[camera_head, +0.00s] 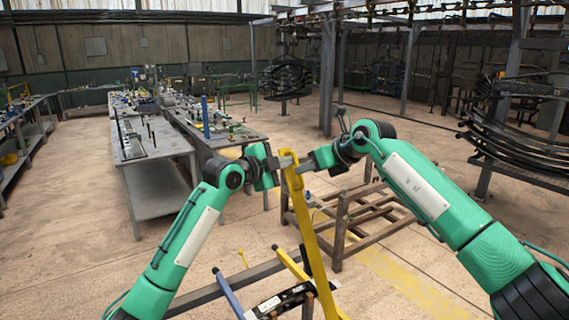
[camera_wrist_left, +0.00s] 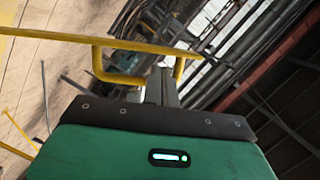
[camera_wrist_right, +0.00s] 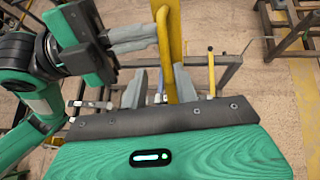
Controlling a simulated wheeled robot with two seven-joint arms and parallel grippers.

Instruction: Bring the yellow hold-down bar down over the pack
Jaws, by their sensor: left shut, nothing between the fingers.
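The yellow hold-down bar (camera_head: 318,240) stands raised, slanting from the low front rack up to its top end between my two grippers. Its bent yellow end also crosses the left wrist view (camera_wrist_left: 140,47), and its shaft shows in the right wrist view (camera_wrist_right: 170,45). My left gripper (camera_head: 273,164) is shut and empty, its fingers (camera_wrist_left: 161,86) close to the bar's bent end. My right gripper (camera_head: 308,165) is open beside the bar's top; its fingers (camera_wrist_right: 160,85) are apart, with the bar showing between them. A dark pack (camera_head: 287,298) lies low at the front, partly cut off.
A blue post (camera_head: 228,294) and a shorter yellow post (camera_head: 291,264) rise by the pack. A brown metal frame (camera_head: 345,215) stands behind the bar. A grey workbench (camera_head: 158,151) stands at back left, and dark springs hang (camera_head: 515,145) at right.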

